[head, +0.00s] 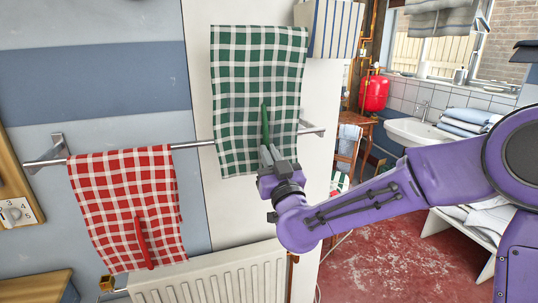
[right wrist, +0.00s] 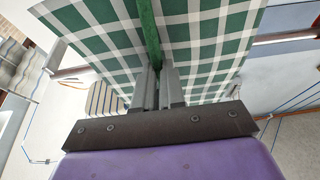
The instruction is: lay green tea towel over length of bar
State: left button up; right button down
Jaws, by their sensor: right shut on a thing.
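The green and white checked tea towel (head: 258,80) spreads flat and upright in the head view, in front of the metal bar (head: 195,145). Its top edge is well above the bar and its lower edge a little below it. My right gripper (head: 268,152) is shut on the dark green strip (head: 265,122) on the towel's near face. In the right wrist view the fingers (right wrist: 156,80) close on this strip (right wrist: 149,30), with the towel (right wrist: 205,30) behind. The towel hides part of the bar, so I cannot tell whether they touch. My left gripper is out of view.
A red checked towel (head: 125,205) with a red strip hangs over the bar's left part. A white radiator (head: 215,278) is below. A sink (head: 410,131) and folded towels (head: 470,120) stand farther right.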

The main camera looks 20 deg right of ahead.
notch_tip(320, 180, down, 24)
jog(key=b, duration=2)
jog(key=shift+b, duration=0.4)
jog(key=shift+f+b, duration=0.3)
jog(key=c, duration=1.6)
grip_release()
jog(key=shift+c, duration=0.2)
jog(key=o, duration=0.5)
